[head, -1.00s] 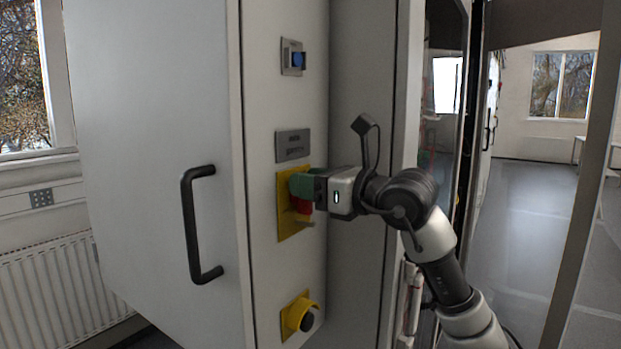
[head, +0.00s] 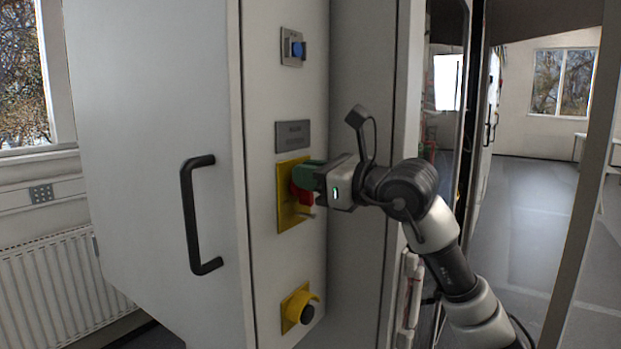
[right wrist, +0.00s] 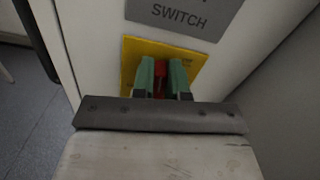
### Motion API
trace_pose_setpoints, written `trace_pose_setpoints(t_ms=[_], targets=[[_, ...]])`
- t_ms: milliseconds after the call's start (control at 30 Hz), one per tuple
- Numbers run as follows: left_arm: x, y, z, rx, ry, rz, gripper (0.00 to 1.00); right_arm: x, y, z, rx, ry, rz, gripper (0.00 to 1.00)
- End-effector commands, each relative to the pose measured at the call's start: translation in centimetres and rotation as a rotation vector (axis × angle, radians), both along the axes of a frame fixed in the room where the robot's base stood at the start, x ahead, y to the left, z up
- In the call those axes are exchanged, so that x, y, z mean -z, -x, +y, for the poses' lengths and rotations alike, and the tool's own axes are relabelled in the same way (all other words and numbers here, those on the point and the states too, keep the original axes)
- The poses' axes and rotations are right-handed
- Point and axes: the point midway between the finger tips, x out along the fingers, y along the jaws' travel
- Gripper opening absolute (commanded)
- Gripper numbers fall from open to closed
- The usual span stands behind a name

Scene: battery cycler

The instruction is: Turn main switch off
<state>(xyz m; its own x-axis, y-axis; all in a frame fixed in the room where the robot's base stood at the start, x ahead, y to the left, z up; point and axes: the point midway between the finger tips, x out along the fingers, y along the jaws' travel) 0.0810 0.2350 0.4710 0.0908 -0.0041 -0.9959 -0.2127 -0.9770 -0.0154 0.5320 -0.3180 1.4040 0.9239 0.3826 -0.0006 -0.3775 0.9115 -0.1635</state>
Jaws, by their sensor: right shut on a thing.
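The main switch is a red handle (head: 303,195) on a yellow plate (head: 286,212) on the narrow front panel of the grey cabinet. My right gripper (head: 308,178) reaches in from the right, with its green fingers at the switch. In the right wrist view the two green fingers (right wrist: 162,78) stand on either side of the red handle (right wrist: 160,76) and are shut on it. They hide much of the handle, so its exact angle is hard to read. The yellow plate (right wrist: 190,57) shows around them. My left gripper is not in view.
A grey label plate (head: 293,136) sits above the switch, reading "SWITCH" in the wrist view. A blue knob (head: 298,49) is higher up and a yellow-ringed black button (head: 302,311) lower down. A black door handle (head: 188,215) projects at left. Open floor lies at right.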

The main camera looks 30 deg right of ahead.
Motion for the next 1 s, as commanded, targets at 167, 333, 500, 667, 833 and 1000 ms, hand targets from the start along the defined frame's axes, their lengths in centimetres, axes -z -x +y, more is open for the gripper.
trace_pose_setpoints(t_ms=[167, 333, 500, 667, 833, 1000], targets=[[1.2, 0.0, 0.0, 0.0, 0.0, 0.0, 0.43, 0.3, 0.2, 0.3, 0.002, 0.144, -0.06, 0.0], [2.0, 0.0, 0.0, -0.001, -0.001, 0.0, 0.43, 0.4, 0.3, 0.6, 0.003, 0.294, -0.122, 0.0], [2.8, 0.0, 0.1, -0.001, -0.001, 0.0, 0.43, 0.6, 0.5, 1.0, 0.002, 0.443, -0.186, 0.0], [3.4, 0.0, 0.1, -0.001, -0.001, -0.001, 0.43, 0.9, 0.6, 1.2, 0.002, 0.582, -0.243, 0.0], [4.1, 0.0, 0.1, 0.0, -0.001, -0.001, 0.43, 1.2, 0.7, 1.5, 0.0, 0.731, -0.304, 0.0], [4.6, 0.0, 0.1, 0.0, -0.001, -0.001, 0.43, 1.5, 0.8, 1.7, 0.0, 0.88, -0.366, 0.0]])
